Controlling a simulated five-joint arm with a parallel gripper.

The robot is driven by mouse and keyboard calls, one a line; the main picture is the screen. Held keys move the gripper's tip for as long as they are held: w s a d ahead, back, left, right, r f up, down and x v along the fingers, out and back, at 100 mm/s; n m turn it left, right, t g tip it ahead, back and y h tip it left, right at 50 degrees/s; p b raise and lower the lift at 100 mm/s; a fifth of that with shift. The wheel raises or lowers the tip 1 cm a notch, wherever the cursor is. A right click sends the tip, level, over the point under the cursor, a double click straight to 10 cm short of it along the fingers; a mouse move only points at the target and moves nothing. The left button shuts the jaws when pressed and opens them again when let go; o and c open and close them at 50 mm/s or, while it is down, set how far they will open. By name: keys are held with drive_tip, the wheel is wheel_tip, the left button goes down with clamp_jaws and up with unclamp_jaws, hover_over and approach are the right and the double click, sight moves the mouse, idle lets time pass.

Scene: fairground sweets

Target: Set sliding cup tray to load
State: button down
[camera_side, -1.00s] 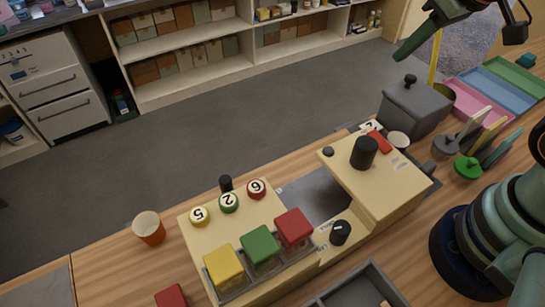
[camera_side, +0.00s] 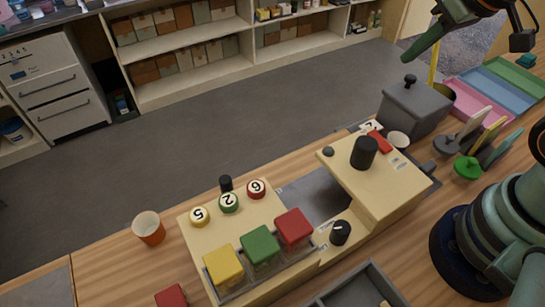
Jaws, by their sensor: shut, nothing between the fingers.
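A cream machine (camera_side: 388,196) stands on the wooden counter, with a dark grey flat plate (camera_side: 312,186) in the gap between its two raised parts. This plate may be the sliding cup tray; I cannot tell for sure, and part of it is hidden under the right-hand block. A small black knob (camera_side: 226,183) stands at the left block's back edge, and a black dial (camera_side: 340,232) with a white mark sits in front of the gap. My gripper (camera_side: 406,61) is shut and empty, high at the upper right, apart from the machine and above the grey lidded box.
Numbered buttons (camera_side: 228,202) and coloured blocks (camera_side: 260,246) top the machine's left part. An orange cup (camera_side: 149,228) stands to its left. A grey lidded box (camera_side: 418,105), a white cup (camera_side: 397,141) and upright paddles (camera_side: 475,127) crowd the right. A grey tray (camera_side: 358,286) lies in front.

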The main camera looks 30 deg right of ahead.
drive_tip(key=c, duration=1.2)
unclamp_jaws()
drive_tip(key=o, duration=0.6)
drive_tip(key=shift+w+a+r, duration=0.1)
drive_tip(key=shift+w+a, duration=0.15)
drive_tip(key=n+g, duration=0.3)
drive_tip(key=g, duration=0.3)
hover_over(225, 179)
wheel_tip(225, 179, down, 11)
wheel_tip(225, 179, down, 12)
drive_tip(key=shift+r, duration=0.1)
